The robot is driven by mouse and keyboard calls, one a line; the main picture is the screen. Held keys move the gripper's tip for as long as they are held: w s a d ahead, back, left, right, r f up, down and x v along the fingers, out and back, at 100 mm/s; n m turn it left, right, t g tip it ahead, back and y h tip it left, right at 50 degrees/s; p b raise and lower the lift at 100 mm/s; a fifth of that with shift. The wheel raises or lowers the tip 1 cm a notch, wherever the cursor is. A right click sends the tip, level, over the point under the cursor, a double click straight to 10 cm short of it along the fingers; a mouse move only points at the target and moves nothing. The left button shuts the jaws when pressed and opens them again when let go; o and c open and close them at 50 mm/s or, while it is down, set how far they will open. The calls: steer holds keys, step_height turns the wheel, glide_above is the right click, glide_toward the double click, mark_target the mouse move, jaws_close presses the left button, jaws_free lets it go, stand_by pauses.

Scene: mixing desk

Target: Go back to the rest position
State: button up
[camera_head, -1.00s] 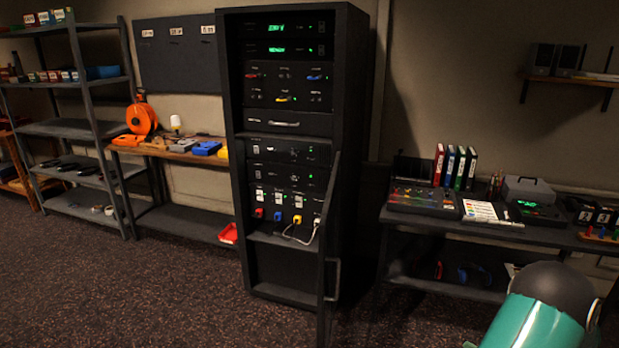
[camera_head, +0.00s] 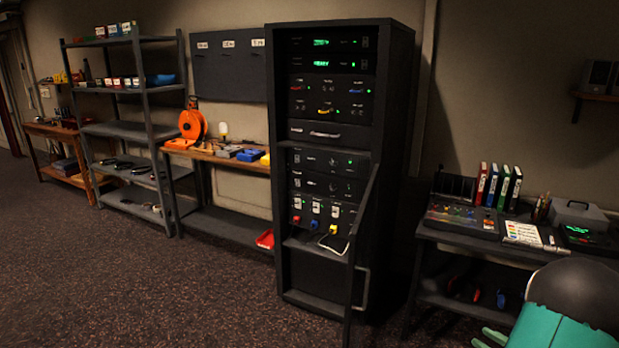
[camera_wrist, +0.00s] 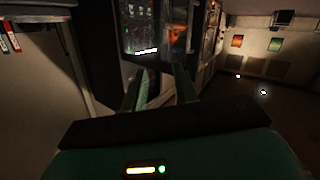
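My gripper (camera_wrist: 158,88) shows in the wrist view with two green fingers standing apart and nothing visible between them. The black equipment rack (camera_head: 395,150) stands right of the middle in the head view, with lit green displays and coloured plugs low down. Its lower door (camera_head: 364,215) stands open toward me. No rest position marker shows.
The mixing desk (camera_head: 462,235) with binders and a mixer stands at the right, close to my arm. A workbench (camera_head: 225,160) with an orange cable reel (camera_head: 193,124) and a metal shelf (camera_head: 150,115) stand at the left. The carpet floor (camera_head: 130,280) in front is clear.

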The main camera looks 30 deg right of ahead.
steer(key=w+a+r+g+h, duration=0.15)
steer(key=w+r+h, duration=0.25)
steer(key=w+r, duration=0.8)
steer(key=w+a+r+m+g+h, duration=0.2)
steer(key=w+a+r+m+h, duration=0.1)
steer(key=w+a+r, duration=0.55)
steer(key=s+a+m+g+y, duration=0.1)
steer(key=s+a+g, duration=0.15)
steer(key=a, duration=0.75)
steer(key=s+a+m+g, duration=0.1)
steer(key=s+a, duration=0.2)
steer(key=a, duration=0.6)
steer(key=s+a+f+n+g+y, duration=0.1)
steer(key=s+a+y, duration=0.1)
steer(key=s+a, duration=0.4)
steer(key=s+a+f+g+y, duration=0.1)
steer(key=s+a+g+y, duration=0.1)
steer(key=s+a, duration=0.4)
steer(key=a+y, duration=0.1)
steer(key=a, duration=0.4)
steer(key=shift+s+a+f+n, duration=0.2)
steer(key=shift+a+f+n, duration=0.1)
steer(key=shift+a+n, duration=0.1)
